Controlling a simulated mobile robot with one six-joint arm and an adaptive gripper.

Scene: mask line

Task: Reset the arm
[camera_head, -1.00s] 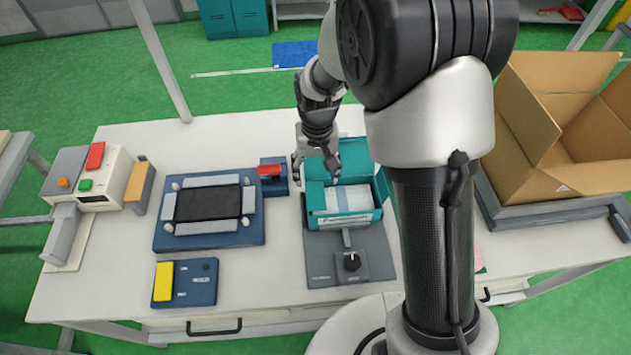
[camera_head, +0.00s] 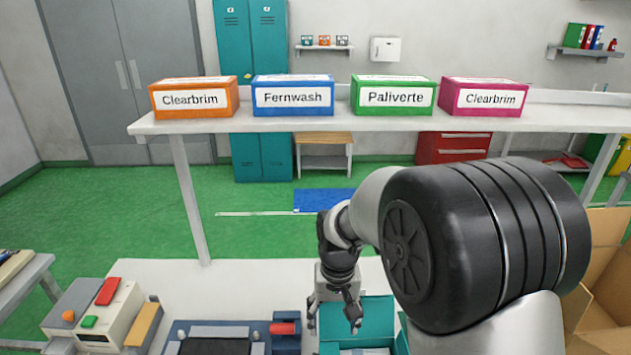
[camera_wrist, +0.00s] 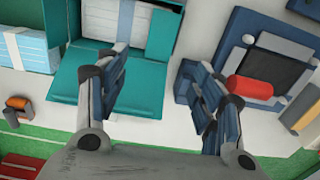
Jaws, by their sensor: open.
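My gripper (camera_head: 334,312) is above the workbench, beside and over the teal box (camera_head: 357,322) in the head view. In the wrist view my gripper (camera_wrist: 165,100) has its two fingers spread apart, with nothing between them. The open teal box (camera_wrist: 98,82) lies under and beside the left finger there, with white-and-blue packs inside it. I cannot tell whether the left finger touches the box. My arm reaches in from the right of the head view and hides part of the bench.
A shelf (camera_head: 330,122) above the bench holds an orange Clearbrim box (camera_head: 194,98), a blue Fernwash box (camera_head: 293,96), a green Paliverte box (camera_head: 392,96) and a pink Clearbrim box (camera_head: 485,97). A beige machine (camera_head: 105,318) stands left. A cardboard box (camera_head: 603,285) is right.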

